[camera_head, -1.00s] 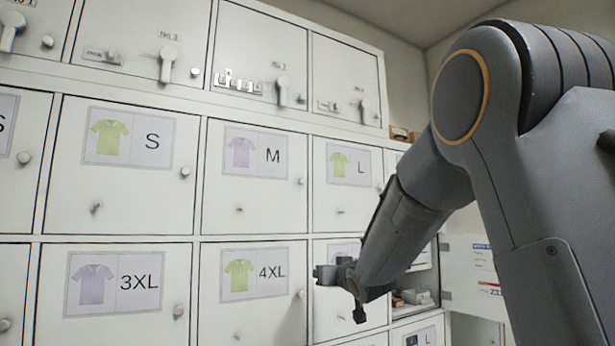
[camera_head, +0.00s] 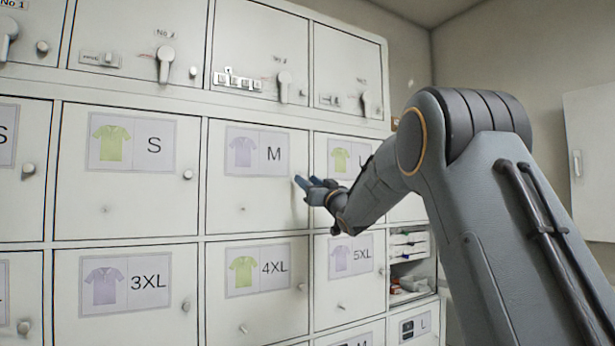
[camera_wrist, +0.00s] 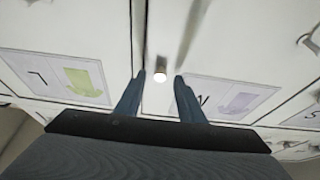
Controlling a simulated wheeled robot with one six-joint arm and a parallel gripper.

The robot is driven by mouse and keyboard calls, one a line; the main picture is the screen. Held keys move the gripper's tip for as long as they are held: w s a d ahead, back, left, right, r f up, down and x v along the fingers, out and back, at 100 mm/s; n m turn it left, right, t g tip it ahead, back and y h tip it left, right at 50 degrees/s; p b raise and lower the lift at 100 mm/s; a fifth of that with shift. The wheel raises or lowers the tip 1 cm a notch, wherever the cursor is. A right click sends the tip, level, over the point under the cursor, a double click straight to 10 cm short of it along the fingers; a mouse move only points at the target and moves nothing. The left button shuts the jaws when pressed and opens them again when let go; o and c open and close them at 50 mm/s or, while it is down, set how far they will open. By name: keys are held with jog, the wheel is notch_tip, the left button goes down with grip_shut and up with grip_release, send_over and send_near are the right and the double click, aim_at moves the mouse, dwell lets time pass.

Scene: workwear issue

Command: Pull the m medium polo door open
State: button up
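The M polo door (camera_head: 270,210) is shut, with a lilac polo picture and the letter M on its label (camera_head: 257,151). My gripper (camera_head: 300,181) is at the right edge of this door, over where its knob sits; the knob is hidden there. In the wrist view, the picture is turned over and the M door (camera_wrist: 215,65) is on the right. A small round bright knob (camera_wrist: 160,76) shows between the tips of my two blue fingers, with a gap on each side. The gripper is open, and I cannot tell whether it touches the door.
The S door (camera_head: 125,205) is to the left, the L door (camera_head: 338,190) to the right, partly behind my arm. The 4XL door (camera_head: 262,315) is below. Upper lockers with handles (camera_head: 284,85) are above. An open compartment (camera_head: 410,265) with boxes is at lower right.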

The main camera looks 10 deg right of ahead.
jog(key=shift+w+a+r, duration=0.1)
jog(key=shift+w+a, duration=0.05)
jog(key=shift+w, duration=0.2)
grip_shut()
